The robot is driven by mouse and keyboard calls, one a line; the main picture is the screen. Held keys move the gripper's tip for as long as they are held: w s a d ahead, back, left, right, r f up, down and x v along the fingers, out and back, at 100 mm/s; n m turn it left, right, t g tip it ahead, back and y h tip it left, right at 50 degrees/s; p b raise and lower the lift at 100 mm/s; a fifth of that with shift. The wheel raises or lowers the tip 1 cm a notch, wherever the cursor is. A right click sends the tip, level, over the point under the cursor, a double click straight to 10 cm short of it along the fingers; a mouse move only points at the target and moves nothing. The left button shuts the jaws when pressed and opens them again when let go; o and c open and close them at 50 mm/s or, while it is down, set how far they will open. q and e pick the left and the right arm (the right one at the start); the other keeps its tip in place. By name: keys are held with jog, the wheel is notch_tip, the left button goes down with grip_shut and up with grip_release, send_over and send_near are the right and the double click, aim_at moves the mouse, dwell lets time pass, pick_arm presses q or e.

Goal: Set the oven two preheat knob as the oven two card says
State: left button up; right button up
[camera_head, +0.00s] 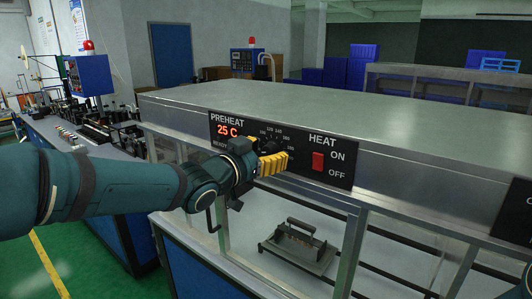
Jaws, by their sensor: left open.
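The oven's black control panel (335,150) is on the front face of the steel housing. The preheat knob (268,146) is dark and mostly hidden behind my left gripper. My left gripper (282,161), with yellow ribbed fingers, is open in front of the dial. I cannot tell whether it touches the knob. My right gripper is out of view. I see no readable oven card.
A red HEAT switch (318,161) with ON and OFF labels is just right of the gripper. Below is a glazed chamber with a dark handled fixture (299,246). A second panel (515,215) is cut off at the right edge. A machine bench stands at left.

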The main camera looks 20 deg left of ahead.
pick_arm(q)
grip_shut()
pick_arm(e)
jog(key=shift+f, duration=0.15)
pick_arm(q)
jog(key=m+b, duration=0.3)
jog(key=m, duration=0.1)
jog(key=shift+f, duration=0.1)
jog(key=m+b, duration=0.3)
jog(key=m, duration=0.2)
jog(key=m+b, duration=0.2)
jog(key=m, duration=0.2)
jog(key=shift+m+y, duration=0.4)
jog(key=shift+r+m+b, duration=0.2)
jog(key=shift+m+b, duration=0.7)
jog(key=shift+m, duration=0.8)
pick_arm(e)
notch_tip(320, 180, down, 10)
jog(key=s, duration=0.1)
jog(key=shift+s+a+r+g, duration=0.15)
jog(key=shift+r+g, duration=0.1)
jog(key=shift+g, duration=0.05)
